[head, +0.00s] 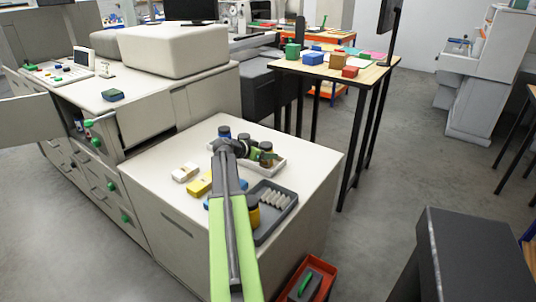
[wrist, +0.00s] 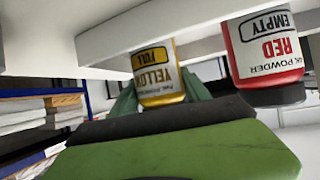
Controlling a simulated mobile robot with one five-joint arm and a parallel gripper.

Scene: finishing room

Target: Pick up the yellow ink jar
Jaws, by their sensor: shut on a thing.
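In the wrist view, which is upside down, a yellow-labelled jar (wrist: 157,75) marked YELLOW and FULL sits between the two green fingers of my gripper (wrist: 160,98). The fingers are shut on it. A pale rim hides the jar's base. A red jar (wrist: 262,50) marked RED and EMPTY stands beside it, apart from the fingers. In the head view my gripper (head: 257,154) is at the white tray (head: 277,168) on the cabinet top, at a jar with a dark cap (head: 266,148). The arm partly hides this area.
A blue-capped jar (head: 224,132) stands behind my wrist. The cabinet top (head: 165,160) is clear at left. A table with coloured blocks (head: 313,58) stands behind.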

